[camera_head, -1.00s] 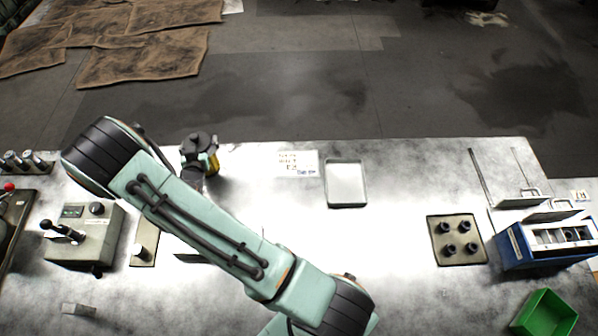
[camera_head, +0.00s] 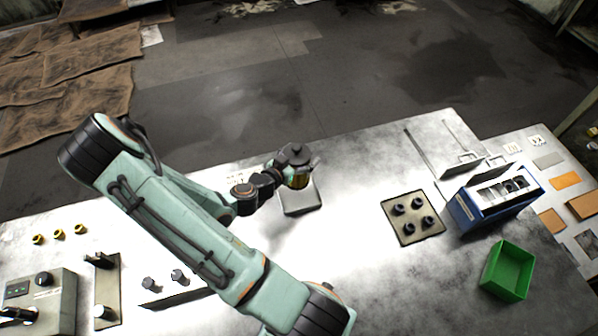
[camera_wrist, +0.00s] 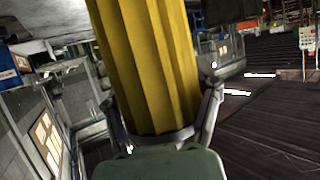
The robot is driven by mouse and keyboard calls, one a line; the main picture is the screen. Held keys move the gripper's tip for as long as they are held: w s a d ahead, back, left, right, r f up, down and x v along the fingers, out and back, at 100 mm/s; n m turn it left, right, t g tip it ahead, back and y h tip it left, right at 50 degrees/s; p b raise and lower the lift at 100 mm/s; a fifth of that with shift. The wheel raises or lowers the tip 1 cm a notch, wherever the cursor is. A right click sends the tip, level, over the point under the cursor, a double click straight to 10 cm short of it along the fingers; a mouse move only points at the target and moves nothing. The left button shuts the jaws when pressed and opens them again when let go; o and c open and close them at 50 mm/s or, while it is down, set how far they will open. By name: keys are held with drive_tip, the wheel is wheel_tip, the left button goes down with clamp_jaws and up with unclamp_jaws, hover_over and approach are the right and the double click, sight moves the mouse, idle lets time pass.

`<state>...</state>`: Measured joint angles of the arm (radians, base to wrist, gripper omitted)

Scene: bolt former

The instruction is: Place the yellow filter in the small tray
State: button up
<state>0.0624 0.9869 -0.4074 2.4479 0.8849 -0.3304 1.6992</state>
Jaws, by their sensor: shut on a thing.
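The yellow filter (camera_wrist: 150,70) fills the middle of the wrist view, its ribbed side close to the camera. My gripper (camera_wrist: 165,138) is shut on it, with a finger on each side. In the head view the filter (camera_head: 299,182) shows as a small yellow patch under a dark round top, at the end of my gripper (camera_head: 290,172). The small tray (camera_head: 300,203) is a shallow pale tray near the table's far edge. The filter appears over the tray's far part and hides some of it. I cannot tell the height between them.
A plate with several black posts (camera_head: 412,217), a blue box (camera_head: 492,205) and a green bin (camera_head: 508,270) stand to the right. A control box (camera_head: 40,300) and several small yellow parts (camera_head: 60,234) are at the left. The table between tray and post plate is clear.

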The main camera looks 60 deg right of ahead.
drive_tip(key=shift+f, duration=2.4)
drive_tip(key=o, duration=1.2)
